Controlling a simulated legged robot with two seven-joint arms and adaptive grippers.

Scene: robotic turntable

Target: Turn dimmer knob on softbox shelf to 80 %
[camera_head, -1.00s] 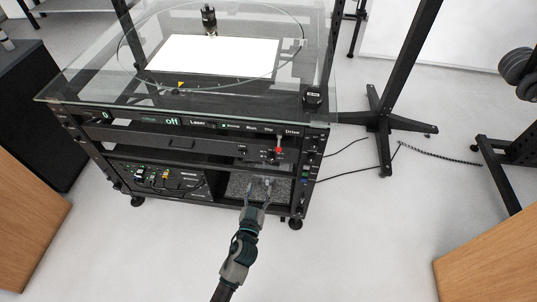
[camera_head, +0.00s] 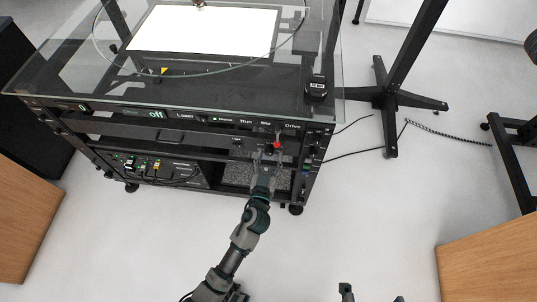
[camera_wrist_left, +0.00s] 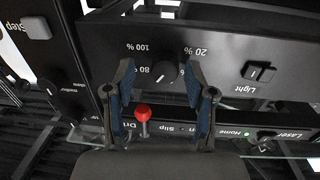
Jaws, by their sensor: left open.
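The dimmer knob (camera_wrist_left: 165,73) is a small dark round knob on the black shelf panel. In the left wrist view, its upside-down labels 100 %, 80 % and 20 % show around it; the exact pointer setting is too small to read. My left gripper (camera_wrist_left: 160,78) is open, with one blue-padded finger on each side of the knob; contact cannot be told. In the head view my left gripper (camera_head: 268,158) is at the right part of the front panel, and the knob is hard to make out there.
A red knob (camera_wrist_left: 142,113) sits close to the left fingers. A Light switch (camera_wrist_left: 258,72) is beside the dimmer. The glass tabletop (camera_head: 200,95) overhangs the front panel. A dark stand (camera_head: 385,100) is to the right. Dark parts at the bottom edge may be my right gripper.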

